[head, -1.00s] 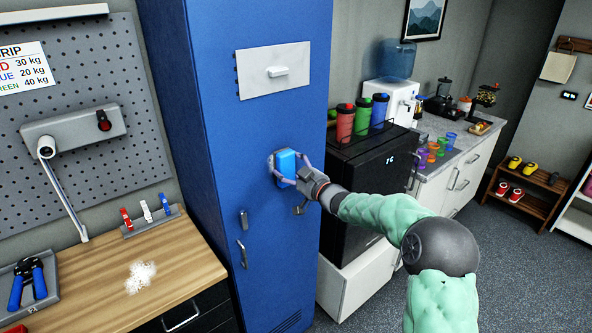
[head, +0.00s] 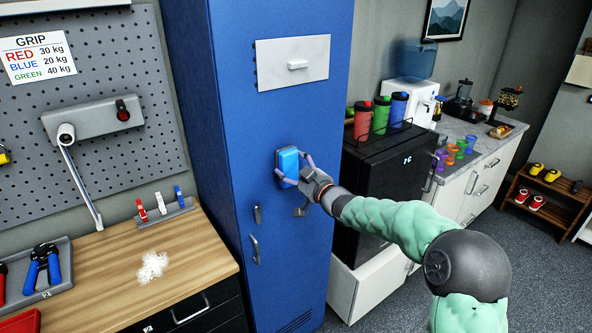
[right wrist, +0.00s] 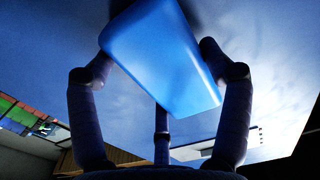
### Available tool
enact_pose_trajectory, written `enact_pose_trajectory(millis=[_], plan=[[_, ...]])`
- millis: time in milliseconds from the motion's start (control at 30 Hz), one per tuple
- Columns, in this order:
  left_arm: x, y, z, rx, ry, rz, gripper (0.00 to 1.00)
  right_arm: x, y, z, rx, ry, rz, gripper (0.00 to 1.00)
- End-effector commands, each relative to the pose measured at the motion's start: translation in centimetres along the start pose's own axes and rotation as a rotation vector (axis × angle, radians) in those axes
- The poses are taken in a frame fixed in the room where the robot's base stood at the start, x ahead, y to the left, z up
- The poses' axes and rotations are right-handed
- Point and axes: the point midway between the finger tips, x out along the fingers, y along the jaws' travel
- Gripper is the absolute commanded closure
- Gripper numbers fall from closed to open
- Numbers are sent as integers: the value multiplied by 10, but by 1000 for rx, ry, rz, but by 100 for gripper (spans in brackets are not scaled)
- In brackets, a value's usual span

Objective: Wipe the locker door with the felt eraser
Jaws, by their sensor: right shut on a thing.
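The felt eraser (head: 288,164) has a bright blue body with a grey side toward the door. It is at the blue locker door (head: 265,115), below the white plate, and appears to touch it. My right gripper (head: 296,175) is shut on the eraser. In the right wrist view, the eraser (right wrist: 165,60) sits between the fingers, and a pale, cloudy patch (right wrist: 265,65) shows on the blue surface; I cannot tell whether it is a smear or a reflection. My left gripper is not in view.
The door has a protruding handle (head: 254,250) and a white plate (head: 292,63). At left, a wooden workbench (head: 110,265) bears a white powdery patch (head: 152,267). Right of the locker stands a black fridge (head: 388,185) with bottles on top.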

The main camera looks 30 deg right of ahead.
Motion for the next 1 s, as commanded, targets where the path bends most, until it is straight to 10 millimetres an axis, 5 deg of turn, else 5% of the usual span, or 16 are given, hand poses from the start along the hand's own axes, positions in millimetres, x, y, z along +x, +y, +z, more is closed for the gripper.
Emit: enact_pose_trajectory(millis=[200,1000], plan=[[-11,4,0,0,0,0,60,3,0,-15,-1,2,-1,47],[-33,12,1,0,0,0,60,1,42,-15,-1,2,1,47]])
